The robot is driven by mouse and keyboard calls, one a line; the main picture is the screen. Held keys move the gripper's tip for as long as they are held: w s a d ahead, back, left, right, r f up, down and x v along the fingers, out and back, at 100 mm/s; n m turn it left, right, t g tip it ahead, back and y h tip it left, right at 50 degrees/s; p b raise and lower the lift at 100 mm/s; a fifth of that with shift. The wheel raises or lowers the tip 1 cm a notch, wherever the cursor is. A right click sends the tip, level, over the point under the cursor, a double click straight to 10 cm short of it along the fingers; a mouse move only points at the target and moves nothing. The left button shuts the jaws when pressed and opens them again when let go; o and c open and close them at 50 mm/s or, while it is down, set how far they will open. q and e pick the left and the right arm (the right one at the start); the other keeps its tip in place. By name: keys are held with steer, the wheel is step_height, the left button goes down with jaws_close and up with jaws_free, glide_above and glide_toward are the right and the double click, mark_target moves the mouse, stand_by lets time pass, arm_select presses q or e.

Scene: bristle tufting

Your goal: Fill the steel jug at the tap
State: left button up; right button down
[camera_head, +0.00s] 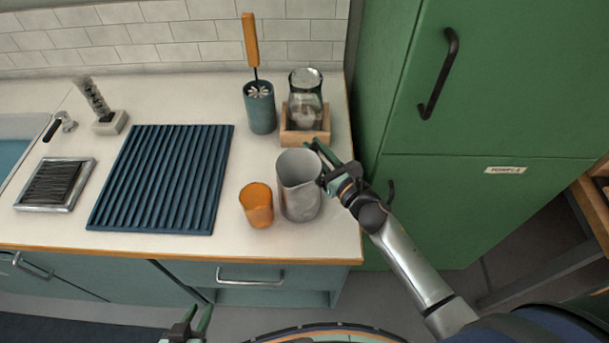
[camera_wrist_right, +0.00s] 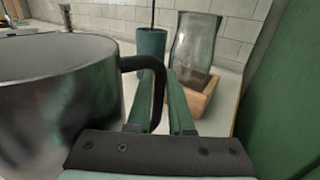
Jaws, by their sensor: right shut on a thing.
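The steel jug (camera_head: 299,190) stands upright on the counter near its right end, its mouth open. In the right wrist view the jug (camera_wrist_right: 58,100) fills the left side, with its dark handle (camera_wrist_right: 157,88) between my green fingers. My right gripper (camera_head: 322,164) reaches in from the right and is shut on that handle; it also shows in the wrist view (camera_wrist_right: 168,105). My left gripper (camera_head: 196,322) is at the bottom edge, open and empty, below the counter front. The tap (camera_head: 62,122) is at the far left, beside the sink (camera_head: 12,140), which is partly cut off.
An orange cup (camera_head: 257,205) stands close left of the jug. Behind are a glass carafe (camera_head: 306,95) in a wooden tray (camera_head: 290,136) and a brush in a blue holder (camera_head: 261,108). A ribbed blue mat (camera_head: 163,178) lies toward the sink. A green cabinet (camera_head: 470,215) stands right.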

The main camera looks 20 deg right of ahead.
steer(key=shift+r, duration=0.2)
steer(key=shift+r, duration=0.25)
step_height(320, 180, up, 2)
steer(key=shift+r+p, duration=0.25)
steer(key=shift+p, duration=0.15)
steer(key=s+a+r+p, duration=0.1)
steer(key=s+a+r, duration=0.1)
steer(key=s+r, duration=0.3)
steer(key=s+a+r+p, duration=0.1)
steer(key=s+r, duration=0.3)
steer(key=s, duration=0.4)
steer(key=shift+s+a+r, duration=0.15)
steer(key=shift+a+r, duration=0.2)
steer(key=shift+a, duration=0.45)
